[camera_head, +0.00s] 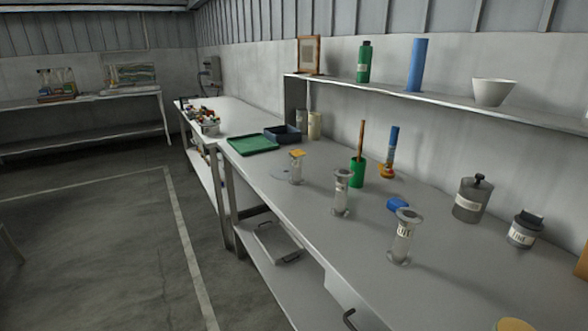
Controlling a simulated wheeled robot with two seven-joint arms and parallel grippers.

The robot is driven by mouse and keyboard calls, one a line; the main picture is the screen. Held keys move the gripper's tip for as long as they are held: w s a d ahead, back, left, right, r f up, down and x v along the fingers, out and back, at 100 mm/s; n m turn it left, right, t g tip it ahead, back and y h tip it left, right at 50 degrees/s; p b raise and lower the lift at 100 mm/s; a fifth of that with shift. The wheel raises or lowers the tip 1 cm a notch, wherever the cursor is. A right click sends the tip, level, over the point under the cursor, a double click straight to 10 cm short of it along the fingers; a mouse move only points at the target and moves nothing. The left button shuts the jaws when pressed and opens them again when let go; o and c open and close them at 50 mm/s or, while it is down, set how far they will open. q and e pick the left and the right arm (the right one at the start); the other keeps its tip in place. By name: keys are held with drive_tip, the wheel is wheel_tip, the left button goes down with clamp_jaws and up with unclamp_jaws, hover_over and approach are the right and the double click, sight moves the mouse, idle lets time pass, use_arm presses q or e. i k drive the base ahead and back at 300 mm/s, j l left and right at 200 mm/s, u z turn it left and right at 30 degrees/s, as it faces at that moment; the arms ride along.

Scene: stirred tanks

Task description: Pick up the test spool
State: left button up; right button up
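Three spool-shaped clear pieces with flanged ends stand upright on the grey workbench (300,215). The nearest spool (402,245) has a wide grey top flange and a dark-lettered label. The middle spool (341,200) has a similar grey top. The farthest piece (296,172) is smaller, with an orange-yellow top. I cannot tell which is the test spool. Neither of my grippers shows in the head view.
A blue piece (397,205) lies behind the nearest spool. A green cup (358,174), a grey lidded canister (468,203) and a labelled jar (522,232) stand towards the wall. A green tray (250,144) is at the far end. A shelf (440,100) overhangs the back.

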sight(296, 179)
drive_tip(key=i+j+z, duration=0.55)
drive_tip(key=j, duration=0.15)
drive_tip(key=i+j+z, duration=0.25)
drive_tip(key=j, duration=0.15)
drive_tip(key=k+l, duration=0.05)
